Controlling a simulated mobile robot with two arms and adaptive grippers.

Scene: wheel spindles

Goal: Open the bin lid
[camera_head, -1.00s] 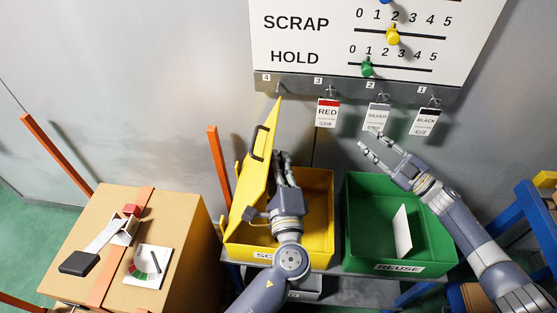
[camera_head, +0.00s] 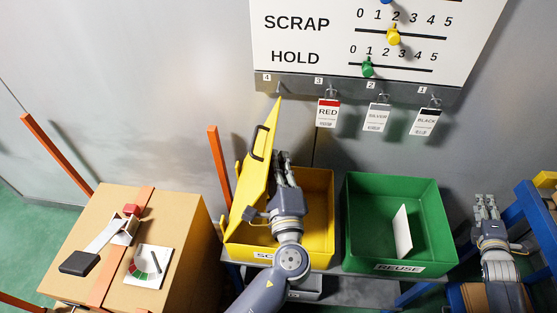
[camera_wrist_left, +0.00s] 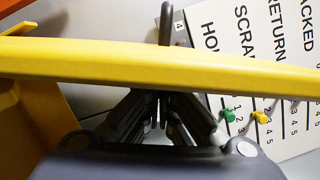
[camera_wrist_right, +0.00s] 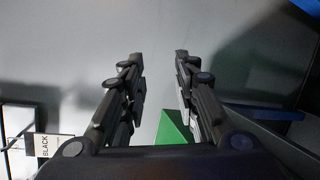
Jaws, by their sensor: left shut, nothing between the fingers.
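The yellow bin (camera_head: 318,205) marked as scrap stands on a grey shelf. Its yellow lid (camera_head: 249,185) is swung up and stands steeply at the bin's left side, with a dark handle (camera_head: 259,143) on its outer face. My left gripper (camera_head: 284,160) is shut and empty over the bin, just right of the lid's inner face. In the left wrist view the lid's edge (camera_wrist_left: 150,58) crosses in front of the shut fingers (camera_wrist_left: 158,108); I cannot tell whether they touch it. My right gripper (camera_head: 486,203) is open and empty, right of the green bin; its spread fingers show in the right wrist view (camera_wrist_right: 160,70).
The green reuse bin (camera_head: 355,235) holds a white card (camera_head: 402,232). Red, silver and black tags (camera_head: 377,118) hang below the wall board (camera_head: 360,60). A cardboard box (camera_head: 185,225) with a gauge stands left. A blue frame (camera_head: 530,230) stands at the right.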

